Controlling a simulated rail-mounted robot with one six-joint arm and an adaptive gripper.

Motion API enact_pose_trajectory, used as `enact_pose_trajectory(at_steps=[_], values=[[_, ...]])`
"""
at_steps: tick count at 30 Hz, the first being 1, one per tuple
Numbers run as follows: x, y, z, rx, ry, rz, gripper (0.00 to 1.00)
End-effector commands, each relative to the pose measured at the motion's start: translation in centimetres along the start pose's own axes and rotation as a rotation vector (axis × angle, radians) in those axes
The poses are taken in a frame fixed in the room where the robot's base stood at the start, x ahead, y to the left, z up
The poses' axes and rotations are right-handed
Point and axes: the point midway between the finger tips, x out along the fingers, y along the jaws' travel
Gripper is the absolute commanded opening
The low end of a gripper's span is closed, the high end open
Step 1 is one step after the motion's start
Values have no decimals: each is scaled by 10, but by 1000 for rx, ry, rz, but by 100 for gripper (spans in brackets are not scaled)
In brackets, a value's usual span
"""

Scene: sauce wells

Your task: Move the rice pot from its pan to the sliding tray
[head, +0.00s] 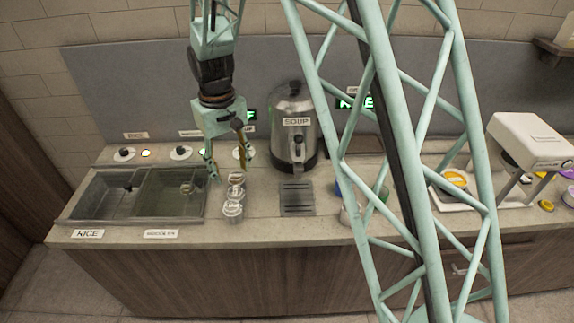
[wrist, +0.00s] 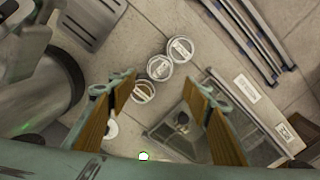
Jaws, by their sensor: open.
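Two sunken pans lie side by side at the left end of the counter. The left pan (head: 103,200), above the RICE label (head: 88,233), has a dark knob-like piece (head: 128,188) near its back. The right pan (head: 165,205) holds a small round metal thing (head: 187,188). I cannot tell which piece is the rice pot. My gripper (head: 228,165) is open and empty, pointing down to the right of the pans. In the wrist view my gripper (wrist: 163,87) has its two fingers spread, with one finger covering part of the pans. I cannot clearly identify the sliding tray.
Several round metal containers (head: 234,195) stand in a row below my gripper; they also show in the wrist view (wrist: 160,67). A soup urn (head: 296,140) and a slotted drip grate (head: 297,197) are to their right. A white machine (head: 530,140) stands far right.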

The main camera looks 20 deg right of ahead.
Motion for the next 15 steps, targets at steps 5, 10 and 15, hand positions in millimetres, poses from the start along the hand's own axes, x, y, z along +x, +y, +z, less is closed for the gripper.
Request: enact_pose_trajectory(at_steps=[5,10,15], values=[[-2,0,1,1,1,0,46],[-13,3,5,7,8,1,46],[-35,9,16,20,22,2,46]])
